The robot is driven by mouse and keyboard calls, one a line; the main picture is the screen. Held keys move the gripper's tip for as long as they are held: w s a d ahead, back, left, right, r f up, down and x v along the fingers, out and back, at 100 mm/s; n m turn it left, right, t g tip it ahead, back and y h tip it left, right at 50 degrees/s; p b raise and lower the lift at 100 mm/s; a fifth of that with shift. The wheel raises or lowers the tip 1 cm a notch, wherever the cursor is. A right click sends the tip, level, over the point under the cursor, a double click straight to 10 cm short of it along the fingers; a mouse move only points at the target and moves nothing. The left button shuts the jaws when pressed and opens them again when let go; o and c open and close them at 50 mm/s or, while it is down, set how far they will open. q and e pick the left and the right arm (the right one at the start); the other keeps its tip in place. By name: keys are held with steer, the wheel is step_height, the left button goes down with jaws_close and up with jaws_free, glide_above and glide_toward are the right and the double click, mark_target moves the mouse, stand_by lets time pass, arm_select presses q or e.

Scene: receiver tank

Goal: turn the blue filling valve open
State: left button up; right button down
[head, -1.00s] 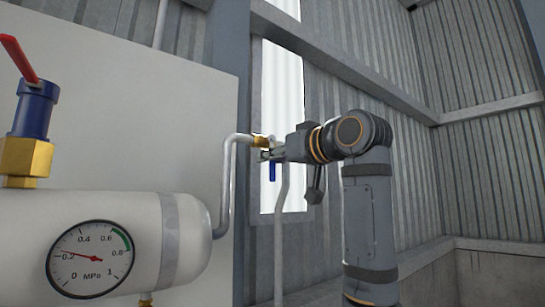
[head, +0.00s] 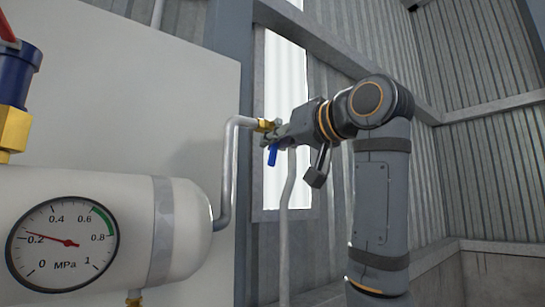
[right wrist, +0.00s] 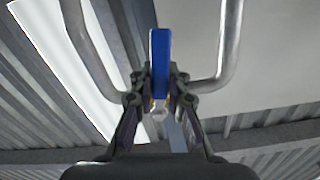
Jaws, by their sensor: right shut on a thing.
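The blue filling valve shows in the head view as a short blue lever (head: 272,155) beside a brass fitting (head: 265,125) at the end of the bent grey pipe. The lever points down with a slight tilt. My right gripper (head: 280,134) is at the valve and shut on it; its fingers hide part of the valve. In the right wrist view the blue lever (right wrist: 160,72) stands upright in the picture between the fingertips (right wrist: 160,92). My left gripper is not in view.
A white tank (head: 110,190) with a pressure gauge (head: 62,242) stands at the left, its needle near 0.2 MPa. A blue and brass valve (head: 14,85) with a red handle stands on the tank. A grey pipe (head: 285,220) runs down below my right gripper.

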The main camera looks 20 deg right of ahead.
steer(key=shift+a+f+m, duration=0.15)
steer(key=shift+m, duration=0.25)
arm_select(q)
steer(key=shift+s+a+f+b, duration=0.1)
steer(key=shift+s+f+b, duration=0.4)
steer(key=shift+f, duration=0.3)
arm_select(e)
steer(key=m, duration=0.1)
steer(key=a+m, duration=0.1)
steer(key=shift+m, duration=0.3)
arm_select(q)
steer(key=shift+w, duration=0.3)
